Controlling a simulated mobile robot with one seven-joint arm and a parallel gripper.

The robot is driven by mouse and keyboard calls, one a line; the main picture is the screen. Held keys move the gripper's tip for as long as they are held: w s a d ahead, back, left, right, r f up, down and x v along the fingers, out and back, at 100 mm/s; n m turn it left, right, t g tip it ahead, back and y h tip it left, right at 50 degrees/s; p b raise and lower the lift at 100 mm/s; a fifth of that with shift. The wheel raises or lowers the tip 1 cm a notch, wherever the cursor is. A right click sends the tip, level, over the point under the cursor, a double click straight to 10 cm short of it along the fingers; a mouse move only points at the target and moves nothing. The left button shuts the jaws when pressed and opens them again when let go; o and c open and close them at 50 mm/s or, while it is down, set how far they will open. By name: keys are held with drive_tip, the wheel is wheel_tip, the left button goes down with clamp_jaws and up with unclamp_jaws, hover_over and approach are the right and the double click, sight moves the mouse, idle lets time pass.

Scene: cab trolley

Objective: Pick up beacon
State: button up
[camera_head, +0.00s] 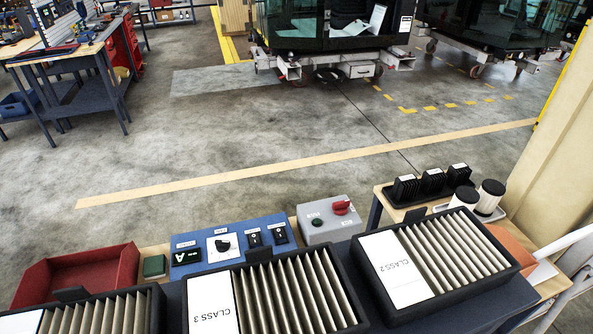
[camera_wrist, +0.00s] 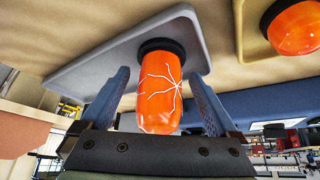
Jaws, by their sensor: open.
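In the wrist view, an orange beacon (camera_wrist: 160,98) with white crack-like lines has a black collar at its far end, against a grey plate (camera_wrist: 78,80). My gripper (camera_wrist: 158,76) is open, with one blue finger on each side of this beacon. A gap shows on both sides, so the fingers look apart from it. A second orange beacon (camera_wrist: 296,28), with no cracks showing, is at the upper right on a yellow plate (camera_wrist: 252,38). Neither my gripper nor a clear beacon shows in the head view.
The head view shows black filter boxes (camera_head: 395,271), a red bin (camera_head: 77,271), a blue switch panel (camera_head: 223,246), a grey box with a red knob (camera_head: 327,222) and white-black cylinders (camera_head: 489,203) close together. Open floor (camera_head: 240,130) lies beyond, with a cab (camera_head: 330,25) behind.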

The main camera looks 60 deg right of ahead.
drive_tip(key=shift+d+f, duration=0.15)
drive_tip(key=shift+f, duration=0.1)
clamp_jaws()
idle(0.4)
